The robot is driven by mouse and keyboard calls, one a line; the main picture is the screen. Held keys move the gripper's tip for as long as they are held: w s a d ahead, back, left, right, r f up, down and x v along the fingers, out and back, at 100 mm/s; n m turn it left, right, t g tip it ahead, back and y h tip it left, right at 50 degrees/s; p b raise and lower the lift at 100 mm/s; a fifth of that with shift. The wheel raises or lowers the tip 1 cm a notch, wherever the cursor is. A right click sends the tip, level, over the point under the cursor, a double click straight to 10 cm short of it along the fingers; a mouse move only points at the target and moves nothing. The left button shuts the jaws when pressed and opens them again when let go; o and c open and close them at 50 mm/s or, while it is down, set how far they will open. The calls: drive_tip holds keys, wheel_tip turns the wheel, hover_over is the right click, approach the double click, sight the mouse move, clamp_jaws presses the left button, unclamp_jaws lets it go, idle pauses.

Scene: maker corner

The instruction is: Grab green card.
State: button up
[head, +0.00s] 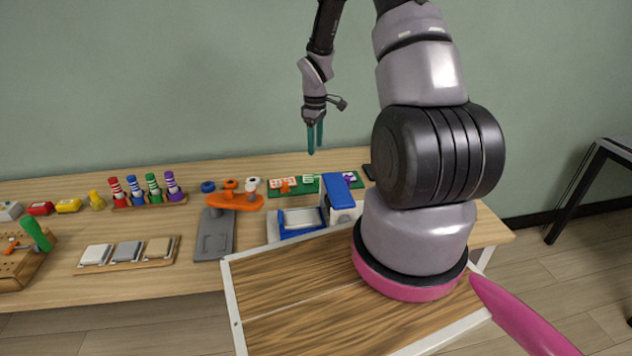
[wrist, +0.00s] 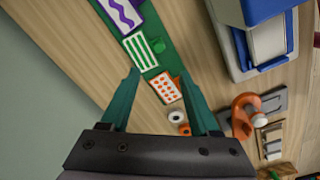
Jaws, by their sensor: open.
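The green card (wrist: 141,50) is white with green stripes and lies on a long green board (head: 330,187), between an orange-dotted card (wrist: 164,87) and a purple wavy card (wrist: 121,14). A small green knob (wrist: 158,46) sits beside it. In the head view the green card (head: 308,179) is small, at the back of the table. My gripper (head: 315,140) hangs above the board with its fingers pointing down, apart from the cards. In the wrist view my gripper (wrist: 162,76) is open and empty, its teal fingers spread around the orange-dotted card's area of the picture.
A blue and white machine (head: 338,198) stands in front of the board. An orange tool (head: 236,200) on a grey plate and several coloured bottles (head: 155,188) are to the left. White and orange rings (wrist: 176,117) lie near the board's end. The wall is behind the table.

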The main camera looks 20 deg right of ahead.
hover_over(317, 179)
drive_tip(key=shift+n, duration=0.4)
drive_tip(key=f, duration=0.9)
drive_tip(key=shift+a, duration=0.3)
drive_tip(key=shift+w+d+f, duration=0.1)
drive_tip(key=shift+d+f, duration=0.05)
drive_tip(key=shift+f, duration=1.2)
drive_tip(key=shift+d+f, duration=0.15)
drive_tip(key=shift+f, duration=1.15)
clamp_jaws()
